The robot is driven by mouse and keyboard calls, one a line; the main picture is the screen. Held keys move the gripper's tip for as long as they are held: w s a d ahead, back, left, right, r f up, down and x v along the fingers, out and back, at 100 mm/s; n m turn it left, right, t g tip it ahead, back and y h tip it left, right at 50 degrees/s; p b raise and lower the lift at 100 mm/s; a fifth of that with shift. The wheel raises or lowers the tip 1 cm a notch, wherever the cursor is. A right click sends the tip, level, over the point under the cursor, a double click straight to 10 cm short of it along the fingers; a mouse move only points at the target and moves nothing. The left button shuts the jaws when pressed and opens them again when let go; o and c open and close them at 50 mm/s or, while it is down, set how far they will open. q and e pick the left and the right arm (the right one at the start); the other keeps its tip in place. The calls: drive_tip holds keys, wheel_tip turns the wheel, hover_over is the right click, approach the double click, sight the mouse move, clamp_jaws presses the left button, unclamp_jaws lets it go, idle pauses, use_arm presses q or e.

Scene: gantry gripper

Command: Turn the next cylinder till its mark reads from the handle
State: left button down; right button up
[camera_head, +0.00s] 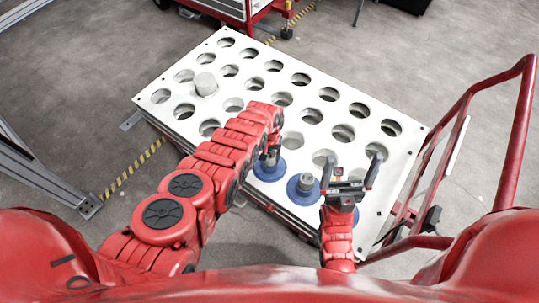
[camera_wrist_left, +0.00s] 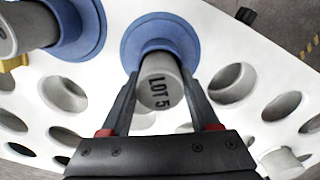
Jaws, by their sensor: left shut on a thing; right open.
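My left gripper (camera_head: 270,157) is shut on a grey cylinder (camera_wrist_left: 160,82) that stands in a blue collar (camera_wrist_left: 158,33) on the white plate. My right gripper (camera_head: 352,163) is open and empty above the plate's near right part. The red handle (camera_head: 520,130) rises on the right.
The white plate (camera_head: 150,103) has rows of mostly empty round holes. A plain grey cylinder (camera_head: 205,84) stands at its far left. Another blue collar (camera_head: 354,214) is partly hidden behind my right gripper. A red cart (camera_head: 262,10) stands beyond the plate.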

sight(269, 153)
use_arm(q)
drive_tip(key=shift+m, duration=0.9)
drive_tip(key=m, duration=0.3)
drive_tip(key=shift+c, duration=0.2)
unclamp_jaws()
wheel_tip(269, 153, up, 4)
drive_tip(key=shift+a+f+p, duration=0.1)
drive_tip(key=shift+f+p, duration=0.1)
drive_tip(key=shift+p, duration=0.55)
wheel_tip(269, 153, up, 14)
drive_tip(key=shift+f, duration=0.1)
